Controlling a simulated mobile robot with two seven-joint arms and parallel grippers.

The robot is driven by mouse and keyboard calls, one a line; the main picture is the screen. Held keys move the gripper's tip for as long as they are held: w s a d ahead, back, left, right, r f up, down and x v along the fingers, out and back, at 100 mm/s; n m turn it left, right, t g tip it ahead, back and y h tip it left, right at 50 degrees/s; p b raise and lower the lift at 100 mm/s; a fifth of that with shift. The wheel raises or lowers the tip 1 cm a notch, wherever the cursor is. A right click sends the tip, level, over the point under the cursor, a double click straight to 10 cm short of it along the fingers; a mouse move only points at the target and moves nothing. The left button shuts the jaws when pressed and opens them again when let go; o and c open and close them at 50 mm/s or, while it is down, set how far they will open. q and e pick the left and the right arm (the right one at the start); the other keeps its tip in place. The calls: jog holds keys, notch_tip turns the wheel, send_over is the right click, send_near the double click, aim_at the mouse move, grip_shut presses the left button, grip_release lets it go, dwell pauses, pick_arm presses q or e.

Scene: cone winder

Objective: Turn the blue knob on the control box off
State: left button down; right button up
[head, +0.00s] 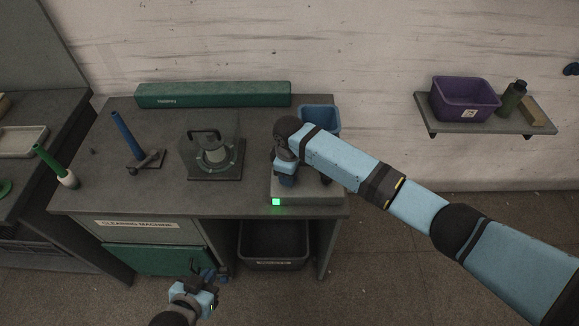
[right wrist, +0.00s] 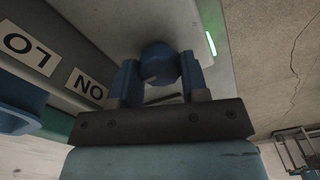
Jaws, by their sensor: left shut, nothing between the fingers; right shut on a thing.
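The grey control box (head: 310,193) sits at the right end of the bench, with a lit green lamp (head: 276,202) on its front. The lamp also glows in the right wrist view (right wrist: 211,44). The blue knob (right wrist: 158,64) is between the fingers of my right gripper (right wrist: 158,80), which is shut on it. In the head view my right gripper (head: 287,178) reaches down onto the box and mostly hides the knob. My left gripper (head: 208,277) is shut and empty, low in front of the bench, apart from everything.
A blue bin (head: 320,118) stands behind the box. A glass-covered machine (head: 213,150), a blue spindle (head: 128,135) and a green long case (head: 213,94) occupy the bench (head: 100,190). A dark crate (head: 273,245) is below. A wall shelf (head: 480,125) holds a purple bin (head: 464,98).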

jog(key=n+p, duration=0.1)
jog(key=n, duration=0.2)
jog(key=shift+r+n, duration=0.15)
jog(key=shift+n, duration=0.15)
jog(key=shift+n+p, duration=0.6)
jog(key=shift+n, duration=1)
jog(key=o, duration=0.9)
jog(key=shift+a, duration=0.1)
jog(key=shift+o, duration=0.2)
notch_tip(320, 180, up, 14)
jog(key=b, duration=0.1)
jog(key=shift+f, duration=0.2)
jog(key=shift+s, duration=0.1)
